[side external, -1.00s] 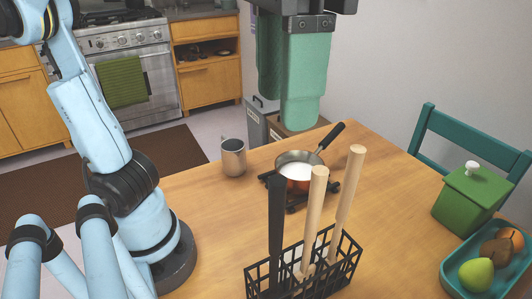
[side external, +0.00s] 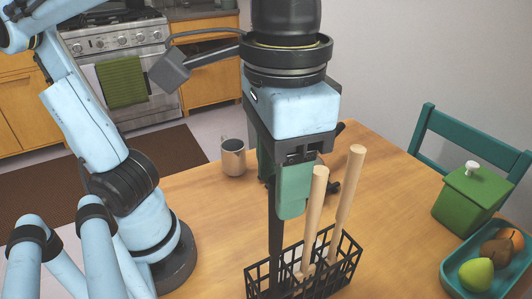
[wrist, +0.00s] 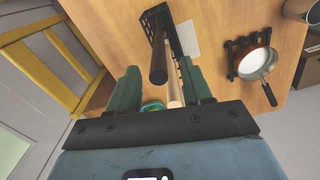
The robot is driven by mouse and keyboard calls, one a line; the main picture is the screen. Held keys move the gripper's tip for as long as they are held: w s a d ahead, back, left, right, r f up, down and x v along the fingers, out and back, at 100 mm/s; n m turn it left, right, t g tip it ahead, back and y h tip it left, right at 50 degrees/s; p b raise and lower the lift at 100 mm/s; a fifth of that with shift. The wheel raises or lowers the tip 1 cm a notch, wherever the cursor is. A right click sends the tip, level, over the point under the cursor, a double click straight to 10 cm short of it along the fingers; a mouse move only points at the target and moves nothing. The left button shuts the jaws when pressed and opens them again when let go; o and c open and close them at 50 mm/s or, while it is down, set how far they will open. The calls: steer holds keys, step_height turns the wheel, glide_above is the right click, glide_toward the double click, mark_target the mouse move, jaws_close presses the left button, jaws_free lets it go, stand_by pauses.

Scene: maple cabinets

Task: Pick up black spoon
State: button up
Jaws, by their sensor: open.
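The black spoon (side external: 275,240) stands upright in a black wire caddy (side external: 345,268); only its long dark handle shows clearly, and its lower end is hard to make out. Two pale wooden handles, a nearer one (side external: 316,205) and a farther one (side external: 349,200), stand in the same caddy. My gripper (side external: 279,196) is open and points down at the upper part of the handles. In the wrist view, the black handle (wrist: 158,66) and a wooden handle (wrist: 173,85) both appear between my spread green fingers (wrist: 160,72). I cannot tell whether a finger touches either handle.
A green lidded box (side external: 468,203) and a teal fruit tray (side external: 448,283) are at the right.

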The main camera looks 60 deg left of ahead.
mark_target(276, 226)
steer(key=shift+s+f, duration=0.1)
steer(key=shift+f, duration=1.85)
jaws_close()
